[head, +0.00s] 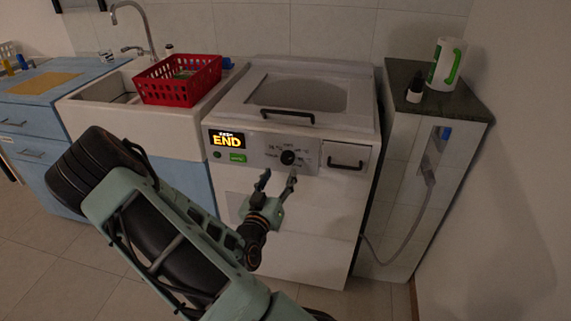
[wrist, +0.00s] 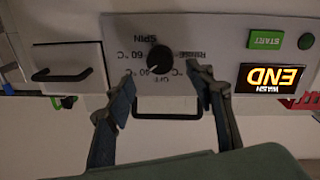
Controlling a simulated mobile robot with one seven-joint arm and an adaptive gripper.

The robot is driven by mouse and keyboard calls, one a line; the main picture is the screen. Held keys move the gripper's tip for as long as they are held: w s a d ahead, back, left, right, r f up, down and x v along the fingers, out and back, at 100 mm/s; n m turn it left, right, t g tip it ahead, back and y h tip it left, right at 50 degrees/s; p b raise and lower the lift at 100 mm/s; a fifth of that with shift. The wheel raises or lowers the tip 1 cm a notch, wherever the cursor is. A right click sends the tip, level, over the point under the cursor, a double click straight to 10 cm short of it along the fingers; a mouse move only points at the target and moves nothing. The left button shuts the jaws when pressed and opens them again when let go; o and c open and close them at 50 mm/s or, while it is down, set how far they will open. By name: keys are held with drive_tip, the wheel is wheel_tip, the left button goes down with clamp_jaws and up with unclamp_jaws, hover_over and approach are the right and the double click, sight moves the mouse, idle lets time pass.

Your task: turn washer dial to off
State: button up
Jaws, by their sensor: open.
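The washer (head: 320,110) is a white machine with a grey control panel. Its black round dial (head: 288,157) sits on that panel; it also shows in the wrist view (wrist: 160,59), which is upside down. Labels OFF, 40 °C, 60 °C, SPIN and RINSE ring the dial; I cannot tell surely which one it points to. My gripper (head: 279,174) is open and empty just in front of and below the dial in the head view. In the wrist view its two fingers (wrist: 160,80) stand apart on either side of the dial, with no contact visible.
The lit display (head: 227,140) reads END, with a green START button (head: 238,157) below it. A drawer with a black handle (head: 346,163) is right of the dial. A red basket (head: 180,80) stands on the sink at left. A cabinet (head: 425,150) stands at right.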

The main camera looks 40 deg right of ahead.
sight(286, 161)
drive_tip(key=x, duration=0.6)
drive_tip(key=shift+w+d, duration=0.2)
drive_tip(key=shift+d, duration=0.05)
drive_tip(key=c, duration=1.2)
drive_tip(key=shift+o, duration=0.2)
drive_tip(key=n+b, duration=0.1)
drive_tip(key=n, duration=0.3)
drive_tip(key=shift+a+f, duration=0.1)
drive_tip(key=n+b, duration=0.1)
drive_tip(key=n, duration=0.5)
drive_tip(key=shift+t, duration=0.3)
